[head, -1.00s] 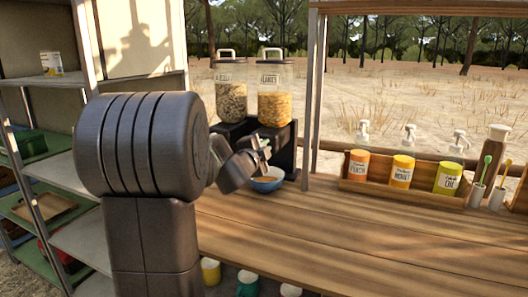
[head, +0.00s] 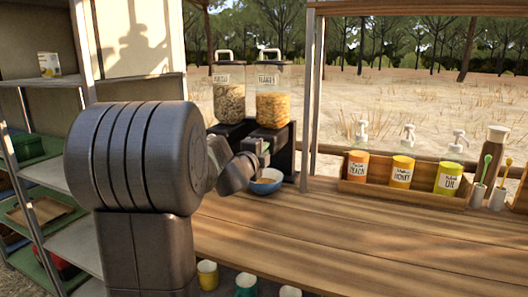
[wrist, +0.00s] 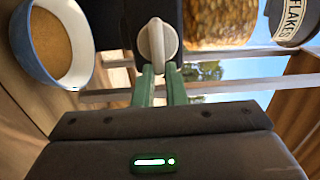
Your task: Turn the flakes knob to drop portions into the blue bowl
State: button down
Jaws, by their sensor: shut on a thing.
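The flakes dispenser (head: 272,106) is a clear canister of orange flakes on a black stand at the back of the counter. In the wrist view its pale knob (wrist: 157,42) sits between the green fingertips of my gripper (wrist: 160,72), which is shut on it. In the head view my gripper (head: 262,149) is at the stand's front, and the knob is hidden there. The blue bowl (head: 279,186) stands on the counter below the dispenser. The bowl also shows in the wrist view (wrist: 36,72), with a brown layer inside.
A second canister (head: 228,98) with darker contents stands left of the flakes. A wooden rack (head: 370,191) with several pump bottles is at the right, beyond a post (head: 311,100). The wooden counter (head: 340,240) in front is clear. Shelves (head: 45,180) stand at the left.

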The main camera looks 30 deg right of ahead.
jog(key=shift+w+a+f, duration=0.1)
jog(key=shift+w+a, duration=0.1)
jog(key=c, duration=1.8)
grip_release()
jog(key=o, duration=0.3)
jog(key=shift+w+a, duration=0.1)
jog(key=p+v, duration=0.1)
jog(key=v, duration=1.2)
jog(key=shift+s+a, duration=0.2)
jog(key=shift+s, duration=0.1)
